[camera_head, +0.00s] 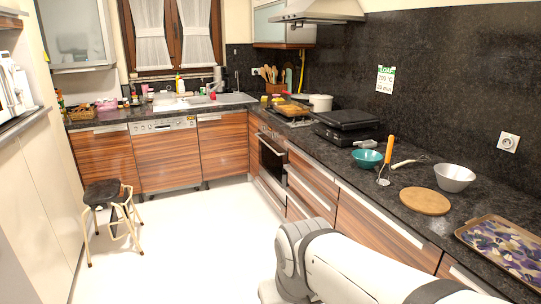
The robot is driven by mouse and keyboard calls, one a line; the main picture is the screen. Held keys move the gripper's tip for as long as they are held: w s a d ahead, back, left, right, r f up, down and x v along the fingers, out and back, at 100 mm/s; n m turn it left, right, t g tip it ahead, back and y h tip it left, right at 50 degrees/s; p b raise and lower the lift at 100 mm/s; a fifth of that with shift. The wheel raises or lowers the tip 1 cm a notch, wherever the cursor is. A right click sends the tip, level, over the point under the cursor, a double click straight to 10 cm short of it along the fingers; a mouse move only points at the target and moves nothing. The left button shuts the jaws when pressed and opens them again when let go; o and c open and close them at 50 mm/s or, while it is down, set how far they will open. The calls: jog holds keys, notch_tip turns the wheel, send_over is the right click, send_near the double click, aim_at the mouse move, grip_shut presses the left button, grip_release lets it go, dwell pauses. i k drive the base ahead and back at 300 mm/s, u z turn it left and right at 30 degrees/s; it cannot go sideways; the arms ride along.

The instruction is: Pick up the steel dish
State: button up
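A steel dish (454,178), a silvery round bowl, stands upright on the dark stone countertop (397,214) at the right. It sits just behind a round wooden board (425,201) and looks empty. My white arm reaches in from the bottom right, in front of the lower cabinets. My gripper does not show in this view, so its opening and what it may hold are hidden.
Near the dish are a masher with an orange handle (389,152), a teal bowl (367,158) and a patterned tray (504,244). A black grill (346,127) stands further back. A stool (107,199) is at the left; the white floor (190,240) between is clear.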

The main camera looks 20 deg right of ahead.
aim_at(452, 180)
jog(key=z, duration=0.75)
jog(key=i, duration=1.1)
jog(key=z, duration=1.1)
jog(key=i, duration=0.65)
jog(key=z, duration=0.2)
jog(key=k, duration=0.8)
jog(key=z, duration=0.2)
jog(key=i, duration=0.8)
jog(key=u, duration=0.05)
